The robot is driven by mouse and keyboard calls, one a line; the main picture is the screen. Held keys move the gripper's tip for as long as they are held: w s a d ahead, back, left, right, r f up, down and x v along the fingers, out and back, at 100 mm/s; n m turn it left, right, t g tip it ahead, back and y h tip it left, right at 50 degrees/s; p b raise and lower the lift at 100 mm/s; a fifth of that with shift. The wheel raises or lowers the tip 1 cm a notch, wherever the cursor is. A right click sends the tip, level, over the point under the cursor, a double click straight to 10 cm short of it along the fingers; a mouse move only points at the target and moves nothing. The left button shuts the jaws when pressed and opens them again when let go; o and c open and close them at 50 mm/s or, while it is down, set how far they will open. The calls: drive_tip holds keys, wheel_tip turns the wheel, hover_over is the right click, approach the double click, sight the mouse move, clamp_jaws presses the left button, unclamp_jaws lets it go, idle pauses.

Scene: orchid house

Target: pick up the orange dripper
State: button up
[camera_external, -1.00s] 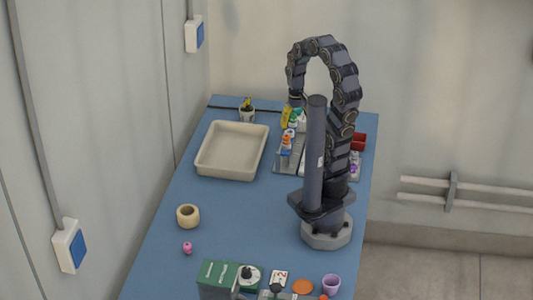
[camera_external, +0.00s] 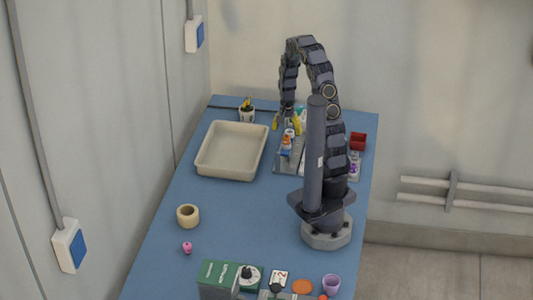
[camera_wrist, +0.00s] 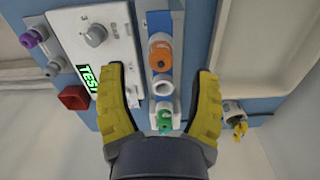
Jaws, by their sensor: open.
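The orange dripper (camera_wrist: 160,54) is an orange-capped bottle standing in a narrow grey rack (camera_wrist: 152,20) in the wrist view. In the external view a small bottle with an orange top (camera_external: 287,141) stands in the rack near my gripper. My gripper (camera_wrist: 161,82) is open, with one yellow finger on each side of the rack and nothing held. The dripper lies just beyond the fingertips, near the middle of the gap. A green-topped bottle (camera_wrist: 165,122) is nearer the palm, between the fingers.
A white device (camera_wrist: 95,35) with a knob and lit display stands left of the rack in the wrist view, with a red box (camera_wrist: 73,97) and purple-topped bottle (camera_wrist: 30,39). A cream tray (camera_external: 203,165) lies left of the rack in the external view. A pot (camera_external: 246,115) stands behind it.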

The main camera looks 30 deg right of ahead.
sight(286, 136)
wheel_tip(286, 136, down, 4)
drive_tip(key=shift+f, duration=0.1)
drive_tip(key=c, duration=1)
